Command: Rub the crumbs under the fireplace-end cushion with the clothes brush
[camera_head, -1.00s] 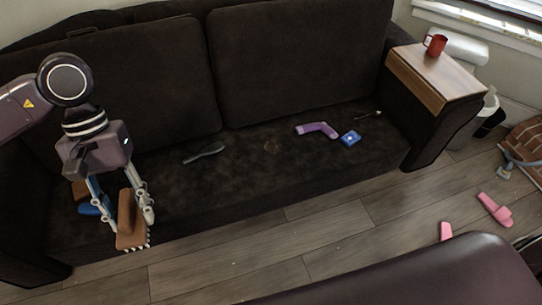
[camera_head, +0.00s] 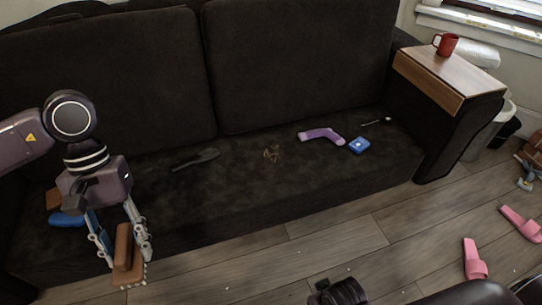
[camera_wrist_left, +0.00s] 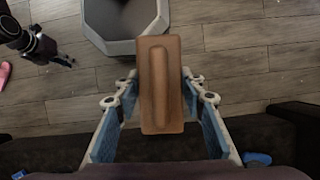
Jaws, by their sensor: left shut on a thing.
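My left gripper (camera_head: 122,250) is shut on the clothes brush (camera_head: 123,262), a brown wooden block with pale bristles along its lower edge. The brush is in front of the sofa seat's front edge, at the lower left. In the left wrist view the brush (camera_wrist_left: 160,85) sits between the two fingers (camera_wrist_left: 158,100). Light brown crumbs (camera_head: 271,153) lie on the dark sofa seat, in front of the right back cushion (camera_head: 300,65), well right of my gripper. The left back cushion (camera_head: 105,85) is upright. In the left wrist view a dark gripper (camera_wrist_left: 60,58), apparently my right one, shows small at upper left.
A red mug (camera_head: 446,44) stands on the armrest's wooden tray (camera_head: 450,75). Pink slippers (camera_head: 475,258) lie on the floor.

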